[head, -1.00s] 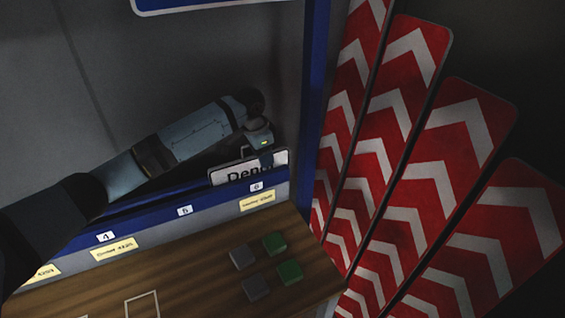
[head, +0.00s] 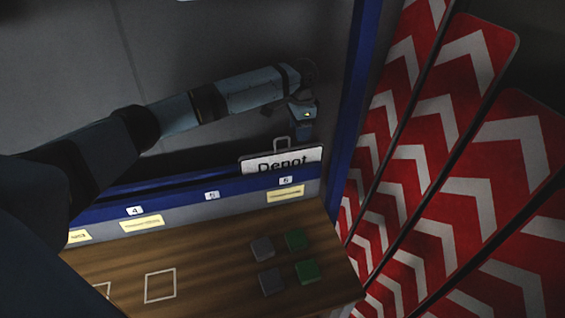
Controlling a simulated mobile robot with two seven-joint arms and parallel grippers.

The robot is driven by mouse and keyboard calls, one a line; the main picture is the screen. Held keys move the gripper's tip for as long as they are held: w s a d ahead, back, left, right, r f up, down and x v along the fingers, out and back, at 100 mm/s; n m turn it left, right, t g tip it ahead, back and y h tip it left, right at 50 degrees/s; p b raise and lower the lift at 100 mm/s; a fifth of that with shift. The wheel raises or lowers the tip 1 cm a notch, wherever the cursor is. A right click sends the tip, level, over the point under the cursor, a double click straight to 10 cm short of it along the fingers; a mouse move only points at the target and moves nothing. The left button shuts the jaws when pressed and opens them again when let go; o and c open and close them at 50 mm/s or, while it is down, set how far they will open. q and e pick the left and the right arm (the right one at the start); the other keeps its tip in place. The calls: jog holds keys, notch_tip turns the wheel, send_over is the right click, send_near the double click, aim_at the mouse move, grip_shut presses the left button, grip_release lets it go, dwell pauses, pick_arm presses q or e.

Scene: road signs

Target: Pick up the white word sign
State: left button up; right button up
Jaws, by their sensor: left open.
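The white word sign (head: 290,160) reads "Depot" in black. It stands in the slot marked 6 of the blue rack, with its lower part hidden behind the rack's front rail. A small handle (head: 282,144) stands up from its top edge. My left gripper (head: 304,133) is just above the sign's top edge, to the right of the handle, pointing down. It is open and appears apart from the sign. Its fingers are small and dark here. My right gripper is not in view.
The blue rack rail (head: 240,196) carries number tags and yellow labels. A blue post (head: 352,110) and red-and-white chevron panels (head: 465,150) stand close on the right.

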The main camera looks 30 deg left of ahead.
aim_at(298, 147)
pick_arm(q)
jog(key=f, duration=0.3)
jog(key=f+p, duration=0.1)
jog(key=f, duration=0.1)
jog(key=shift+s, duration=0.25)
grip_shut()
